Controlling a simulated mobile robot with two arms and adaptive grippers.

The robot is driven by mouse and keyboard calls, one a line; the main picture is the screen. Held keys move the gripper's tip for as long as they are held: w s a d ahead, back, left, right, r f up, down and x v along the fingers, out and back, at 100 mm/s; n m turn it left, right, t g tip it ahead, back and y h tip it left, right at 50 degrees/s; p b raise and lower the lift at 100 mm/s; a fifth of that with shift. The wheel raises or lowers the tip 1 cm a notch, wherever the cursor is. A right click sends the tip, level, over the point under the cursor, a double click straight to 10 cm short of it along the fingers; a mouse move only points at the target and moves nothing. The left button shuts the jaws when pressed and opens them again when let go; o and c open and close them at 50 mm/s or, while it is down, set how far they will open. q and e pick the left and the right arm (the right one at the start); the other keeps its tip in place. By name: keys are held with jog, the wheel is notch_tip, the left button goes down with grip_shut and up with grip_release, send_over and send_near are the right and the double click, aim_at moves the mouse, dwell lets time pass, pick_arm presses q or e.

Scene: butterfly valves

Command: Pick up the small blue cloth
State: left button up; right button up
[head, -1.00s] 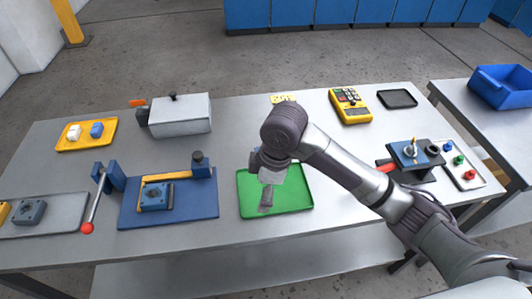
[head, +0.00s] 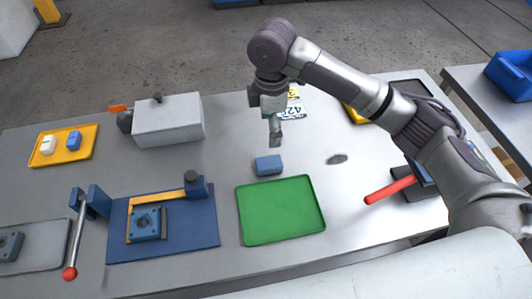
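A small blue block-like piece (head: 268,165), which looks like the folded blue cloth, lies on the grey table just behind the green tray (head: 281,238). The tray is empty. My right gripper (head: 275,141) hangs pointing down above the table, a little behind the blue piece in the picture and apart from it. Its fingers are seen edge-on and small, so I cannot tell whether they are open or shut. I see nothing clearly held in it. My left gripper is not in view.
Number cards (head: 293,107) lie behind my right gripper. A dark oval item (head: 338,158) and a red handle (head: 390,190) are to the right. A blue fixture board (head: 190,238), a grey box (head: 167,121) and a yellow tray (head: 45,158) with small blocks stand to the left.

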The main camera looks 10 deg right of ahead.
send_over(269, 162)
notch_tip(269, 162, down, 7)
jog(key=shift+s+d+f+p, duration=0.1)
jog(key=shift+d+p, duration=0.05)
jog(key=shift+p, duration=0.2)
jog(key=shift+f, duration=0.25)
notch_tip(269, 162, down, 3)
jog(key=shift+r+p, duration=0.1)
jog(key=shift+p, duration=0.55)
notch_tip(269, 162, down, 2)
jog(key=shift+a+f, duration=0.2)
jog(key=shift+f, duration=0.05)
jog(key=c, duration=1)
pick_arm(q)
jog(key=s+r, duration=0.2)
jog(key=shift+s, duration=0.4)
pick_arm(e)
jog(key=shift+r, duration=0.1)
